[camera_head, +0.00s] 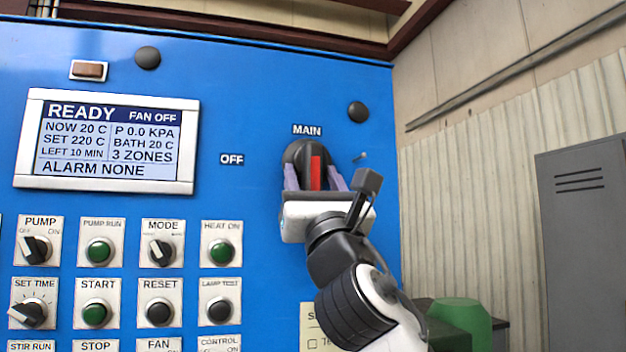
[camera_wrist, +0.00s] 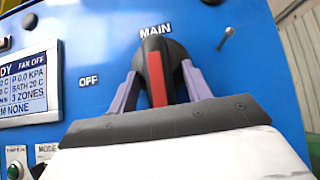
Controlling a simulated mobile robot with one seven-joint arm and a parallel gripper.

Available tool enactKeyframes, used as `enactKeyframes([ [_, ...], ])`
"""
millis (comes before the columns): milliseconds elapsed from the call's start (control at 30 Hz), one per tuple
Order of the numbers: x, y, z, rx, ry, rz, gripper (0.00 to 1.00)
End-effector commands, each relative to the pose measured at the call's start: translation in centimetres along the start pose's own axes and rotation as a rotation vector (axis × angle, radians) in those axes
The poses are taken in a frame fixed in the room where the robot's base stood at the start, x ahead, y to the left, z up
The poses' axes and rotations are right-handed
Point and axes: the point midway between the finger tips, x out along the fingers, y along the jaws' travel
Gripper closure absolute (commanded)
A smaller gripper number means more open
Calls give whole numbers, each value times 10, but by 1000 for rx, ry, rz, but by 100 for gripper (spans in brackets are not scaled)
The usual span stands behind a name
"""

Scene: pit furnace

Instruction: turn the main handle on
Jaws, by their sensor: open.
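The main handle (camera_head: 316,172) is a black round knob with a red bar, under the MAIN label on the blue panel. In the head view the red bar stands upright. In the wrist view the red bar (camera_wrist: 157,80) is nearly upright, and an OFF label shows to its left. My gripper (camera_head: 318,178) is open in front of the knob. Its two purple fingers stand on either side of the red bar, with a gap on each side. In the wrist view the gripper (camera_wrist: 158,90) hides the knob's lower part. Whether the fingertips touch the knob is unclear.
The blue panel (camera_head: 250,110) carries a display (camera_head: 110,140) reading READY, and several knobs and buttons at lower left. A small metal peg (camera_head: 361,156) sticks out right of the knob. A grey locker (camera_head: 585,230) and a green bin (camera_head: 460,320) stand at right.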

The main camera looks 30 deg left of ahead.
Motion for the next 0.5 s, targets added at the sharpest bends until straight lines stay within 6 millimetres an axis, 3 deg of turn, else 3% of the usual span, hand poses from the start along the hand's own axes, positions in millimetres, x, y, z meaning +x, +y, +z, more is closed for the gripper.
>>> enactKeyframes([
  [233, -14, -1, -2, -1, -1, -1, 51],
  [500, -74, -1, -3, -4, -1, -1, 51],
])
